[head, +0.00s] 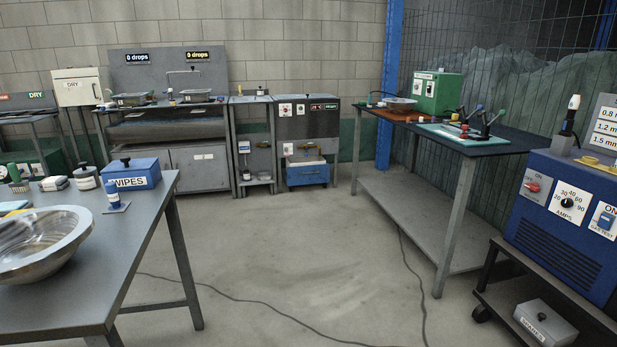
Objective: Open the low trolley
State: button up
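A low dark trolley (494,300) with a castor stands at the right edge, cut off by the frame. It carries a blue welding power unit (570,225) with an AMPS dial and a red switch. On its lower shelf sits a grey lidded box (545,322) with a small knob and a white label; its lid looks shut. I cannot tell which part of the trolley opens. My gripper is not in view.
A steel table (75,298) with a metal bowl (38,245) and a blue WIPES box (131,174) fills the left. A dark-topped bench (500,147) stands right of centre. Grey cabinets (190,168) line the back wall. The middle floor is clear except for dark cables (240,300).

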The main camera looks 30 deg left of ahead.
aim_at(302, 171)
jog(key=i+j+u, duration=0.85)
jog(key=i, duration=0.4)
jog(key=i+u, duration=0.4)
jog(key=i, duration=2.05)
jog(key=i+z, duration=0.25)
jog(key=i, duration=0.2)
jog(key=i+j+z, duration=0.25)
jog(key=i, duration=0.15)
jog(key=i+j+z, duration=0.1)
jog(key=i+z, duration=0.15)
jog(key=i, duration=0.2)
jog(key=i+j+z, duration=0.25)
jog(key=i+j, duration=0.05)
jog(key=i, duration=0.1)
